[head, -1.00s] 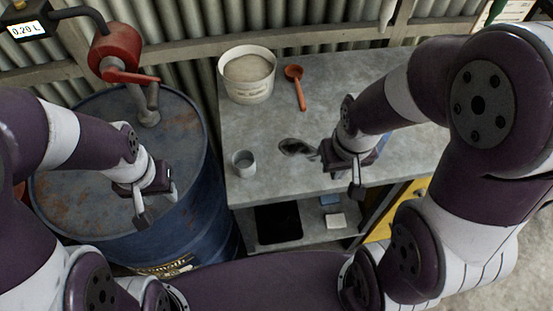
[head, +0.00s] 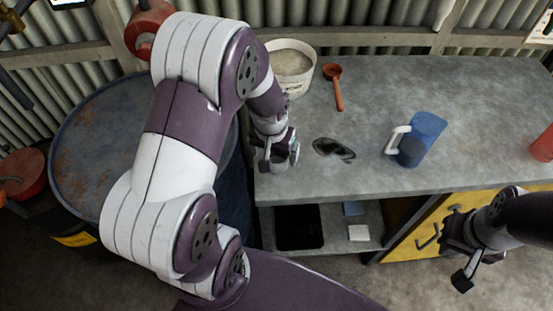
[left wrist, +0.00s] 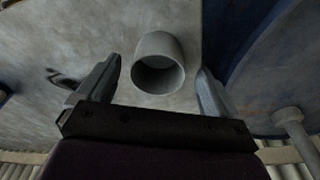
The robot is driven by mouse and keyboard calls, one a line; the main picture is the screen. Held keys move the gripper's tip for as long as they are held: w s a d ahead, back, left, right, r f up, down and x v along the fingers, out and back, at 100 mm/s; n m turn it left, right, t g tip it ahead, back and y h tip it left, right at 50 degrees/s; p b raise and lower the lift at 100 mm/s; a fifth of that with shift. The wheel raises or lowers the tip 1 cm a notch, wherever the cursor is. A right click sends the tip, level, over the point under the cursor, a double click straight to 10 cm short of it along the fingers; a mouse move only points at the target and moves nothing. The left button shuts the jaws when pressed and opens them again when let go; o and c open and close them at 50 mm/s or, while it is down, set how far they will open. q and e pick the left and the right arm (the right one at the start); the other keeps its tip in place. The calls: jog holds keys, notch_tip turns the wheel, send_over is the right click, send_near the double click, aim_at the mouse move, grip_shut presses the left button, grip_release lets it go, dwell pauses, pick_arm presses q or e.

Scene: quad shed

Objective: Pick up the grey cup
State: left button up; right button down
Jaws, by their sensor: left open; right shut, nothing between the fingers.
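The grey cup (left wrist: 158,62) shows in the left wrist view, its round mouth towards the camera, between the two spread fingers and apart from both. My left gripper (left wrist: 158,82) is open with nothing held. In the head view my left gripper (head: 281,156) is over the bench's left front part, and it and its arm hide the cup. My right gripper (head: 472,268) is shut and empty, in front of the bench at the lower right.
A blue barrel (head: 85,150) stands left of the bench. Bare bench lies right of the glasses.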

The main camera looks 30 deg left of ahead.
aim_at(277, 157)
pick_arm(q)
jog(key=f, duration=0.1)
jog(key=w+f, duration=0.1)
jog(key=f, duration=0.1)
jog(key=shift+f, duration=0.3)
jog(key=c, duration=1)
jog(key=shift+r, duration=0.1)
jog(key=shift+c, duration=0.2)
